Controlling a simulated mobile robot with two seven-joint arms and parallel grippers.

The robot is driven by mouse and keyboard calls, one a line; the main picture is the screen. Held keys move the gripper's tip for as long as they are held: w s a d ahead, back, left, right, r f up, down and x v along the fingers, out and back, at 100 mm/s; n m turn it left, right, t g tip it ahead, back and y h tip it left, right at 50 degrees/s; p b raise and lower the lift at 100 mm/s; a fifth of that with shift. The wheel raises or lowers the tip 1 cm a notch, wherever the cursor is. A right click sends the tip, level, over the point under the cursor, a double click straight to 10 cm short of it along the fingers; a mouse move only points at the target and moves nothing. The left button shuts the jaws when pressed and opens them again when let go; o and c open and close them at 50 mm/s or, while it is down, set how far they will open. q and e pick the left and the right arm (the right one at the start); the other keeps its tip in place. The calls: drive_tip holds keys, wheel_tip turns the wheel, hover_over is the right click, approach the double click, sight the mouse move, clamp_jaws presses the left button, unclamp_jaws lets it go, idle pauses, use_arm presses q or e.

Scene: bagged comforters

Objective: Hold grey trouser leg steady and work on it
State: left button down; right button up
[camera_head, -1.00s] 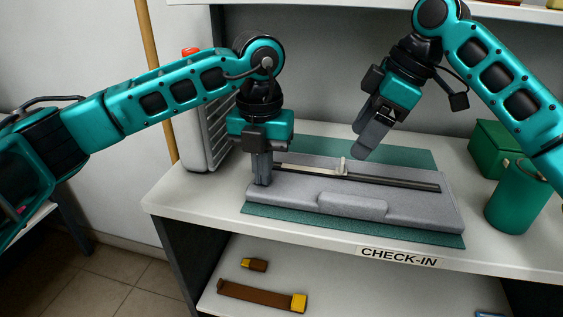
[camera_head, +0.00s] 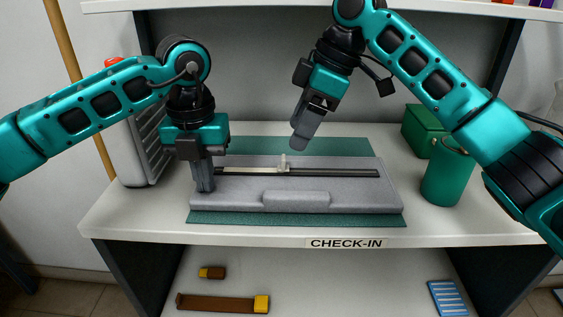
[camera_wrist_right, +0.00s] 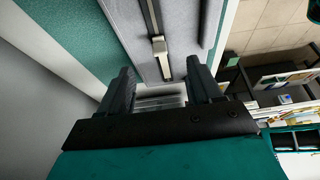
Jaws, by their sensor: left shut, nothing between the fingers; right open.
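The grey trouser leg (camera_head: 240,200) lies flat on a green mat, with a raised flap at its front middle. A zip track (camera_head: 340,173) runs along it, pale left of the slider and dark to the right. The pale slider (camera_head: 283,163) stands near its middle; it also shows in the right wrist view (camera_wrist_right: 158,46). My left gripper (camera_head: 204,188) points down, shut and empty, at the grey piece's left end; I cannot tell whether it presses on it. My right gripper (camera_head: 300,145) is tilted, open and empty, above and near the slider. Its fingers (camera_wrist_right: 160,78) show apart in the wrist view.
The green mat (camera_head: 300,218) lies on a white counter (camera_head: 440,225) labelled CHECK-IN. A lower shelf holds a brown, yellow-ended item (camera_head: 220,304).

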drive_tip(key=m, duration=0.3)
drive_tip(key=shift+a, duration=0.1)
drive_tip(key=c, duration=0.4)
drive_tip(key=m, duration=0.6)
drive_tip(key=shift+a+r+h, duration=0.1)
drive_tip(key=shift+r+h, duration=0.05)
drive_tip(key=shift+h, duration=0.15)
drive_tip(key=c, duration=0.5)
drive_tip(key=m, duration=0.3)
clamp_jaws()
drive_tip(key=m, duration=0.5)
drive_tip(key=shift+a+r+m+h, duration=0.15)
drive_tip(key=shift+m+h, duration=0.15)
drive_tip(key=shift+m, duration=0.1)
